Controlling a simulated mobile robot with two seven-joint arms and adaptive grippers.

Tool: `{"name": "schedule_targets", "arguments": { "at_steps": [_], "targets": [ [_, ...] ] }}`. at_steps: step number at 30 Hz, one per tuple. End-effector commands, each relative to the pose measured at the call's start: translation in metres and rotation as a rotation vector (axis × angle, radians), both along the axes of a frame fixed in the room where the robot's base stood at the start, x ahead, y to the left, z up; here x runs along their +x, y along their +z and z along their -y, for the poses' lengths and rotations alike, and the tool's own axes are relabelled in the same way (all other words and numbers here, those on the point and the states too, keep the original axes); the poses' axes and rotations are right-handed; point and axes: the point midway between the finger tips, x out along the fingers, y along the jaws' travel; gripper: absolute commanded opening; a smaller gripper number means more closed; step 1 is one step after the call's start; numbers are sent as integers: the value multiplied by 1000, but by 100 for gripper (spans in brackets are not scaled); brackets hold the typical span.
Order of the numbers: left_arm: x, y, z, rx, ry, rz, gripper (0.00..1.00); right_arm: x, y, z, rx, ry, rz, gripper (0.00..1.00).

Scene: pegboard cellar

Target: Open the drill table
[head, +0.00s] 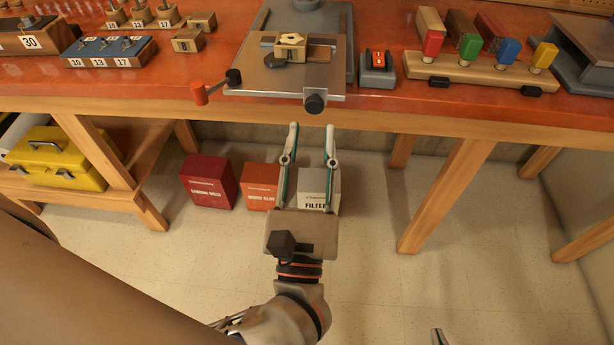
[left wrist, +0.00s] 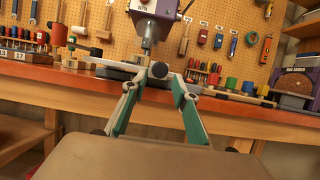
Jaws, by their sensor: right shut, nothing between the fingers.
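The drill table (head: 260,82) is a grey metal plate at the bench's front edge, with a block and nut on top. A black knob (head: 314,103) sits on its front face. A red-ended crank (head: 199,93) sticks out at its left. My left gripper (head: 312,127) is open and empty, just in front of and below the knob, its fingers pointing at the bench. In the left wrist view the knob (left wrist: 159,70) shows between the fingertips, under the drill chuck (left wrist: 148,38). Only a fingertip of my right gripper (head: 438,337) shows at the bottom edge; it is shut.
The orange bench top (head: 160,85) carries a wooden rack (head: 480,75) with coloured handles at right and bit blocks (head: 109,52) at left. Boxes (head: 208,182) lie beneath. Floor at right is clear.

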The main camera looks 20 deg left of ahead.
Motion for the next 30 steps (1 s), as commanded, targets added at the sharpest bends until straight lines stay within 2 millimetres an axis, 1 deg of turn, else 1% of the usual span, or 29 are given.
{"name": "schedule_targets", "arguments": {
  "at_steps": [1, 6, 9, 12, 18, 30],
  "targets": [
    [-11, -6, 4, 1, -2, -5, 29, 0, 0, 0, 0, 0, 1, 0],
    [-41, -19, 12, 1, -2, -4, 29, 0, 1, 0, 1, 0, 2, 0],
    [-55, -24, 16, 1, -1, -3, 29, 1, 1, 0, 1, 0, 2, 0],
    [-65, -29, 19, 1, -1, -2, 29, 1, 1, 0, 1, 0, 2, 0],
    [-73, -31, 21, 1, -1, 1, 29, 1, 1, 0, 1, 0, 2, 0],
    [-73, -31, 21, 1, -1, 1, 29, 1, 1, 0, 1, 0, 3, 0]
  ]
}}
